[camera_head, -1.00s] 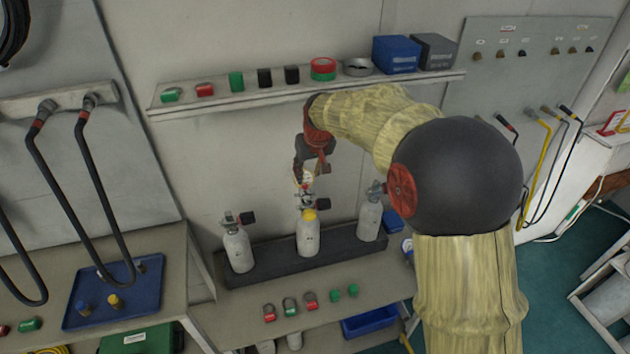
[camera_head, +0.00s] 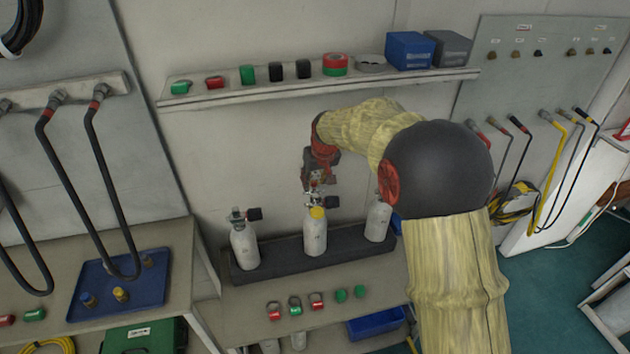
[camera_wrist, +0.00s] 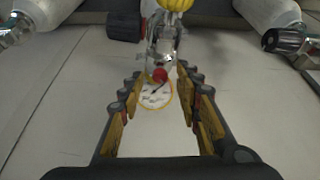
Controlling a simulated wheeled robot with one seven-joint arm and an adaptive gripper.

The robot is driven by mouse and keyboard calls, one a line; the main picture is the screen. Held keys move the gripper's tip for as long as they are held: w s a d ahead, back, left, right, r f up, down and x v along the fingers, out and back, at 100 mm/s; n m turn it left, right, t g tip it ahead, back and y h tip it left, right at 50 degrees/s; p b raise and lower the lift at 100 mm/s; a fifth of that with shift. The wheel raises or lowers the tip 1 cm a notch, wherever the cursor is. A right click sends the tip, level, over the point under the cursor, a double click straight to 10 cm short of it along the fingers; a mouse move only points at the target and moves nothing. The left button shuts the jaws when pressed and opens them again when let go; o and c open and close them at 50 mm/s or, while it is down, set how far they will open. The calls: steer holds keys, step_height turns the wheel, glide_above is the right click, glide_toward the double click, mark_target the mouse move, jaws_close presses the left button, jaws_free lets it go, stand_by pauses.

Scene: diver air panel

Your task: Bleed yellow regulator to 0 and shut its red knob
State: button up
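The middle cylinder (camera_head: 315,238) is pale grey with a yellow collar (camera_head: 318,213) and stands upright in a dark rack. Its metal regulator shows in the wrist view (camera_wrist: 163,42), with the yellow part (camera_wrist: 175,4) at the top edge. A small red knob (camera_wrist: 159,75) sits on it, beside a yellow-rimmed gauge (camera_wrist: 155,94) with a white face. The needle reading is too small to tell. My gripper (camera_wrist: 160,78) is open, its fingers on either side of the knob and gauge, with gaps showing. In the head view my gripper (camera_head: 318,180) is just above the regulator.
Similar cylinders stand left (camera_head: 244,246) and right (camera_head: 378,222) in the rack (camera_head: 280,260). A black knob (camera_wrist: 284,40) is at the wrist view's right. A shelf (camera_head: 300,90) with boxes is on the wall above. Red and green items lie on the bench in front.

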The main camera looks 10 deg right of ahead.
steer(key=shift+c, duration=1.2)
jaws_close()
steer(key=shift+m, duration=0.3)
steer(key=shift+a+m+h+p, duration=0.2)
steer(key=shift+m+h+p, duration=0.5)
steer(key=shift+m, duration=0.4)
steer(key=m+h, duration=0.1)
steer(key=m, duration=0.2)
steer(key=shift+w+a+b, duration=0.1)
steer(key=shift+a+b, duration=0.05)
steer(key=shift+b, duration=0.2)
steer(key=shift+m+g+h+b, duration=0.35)
steer(key=shift+m+g, duration=0.15)
steer(key=shift+m, duration=0.6)
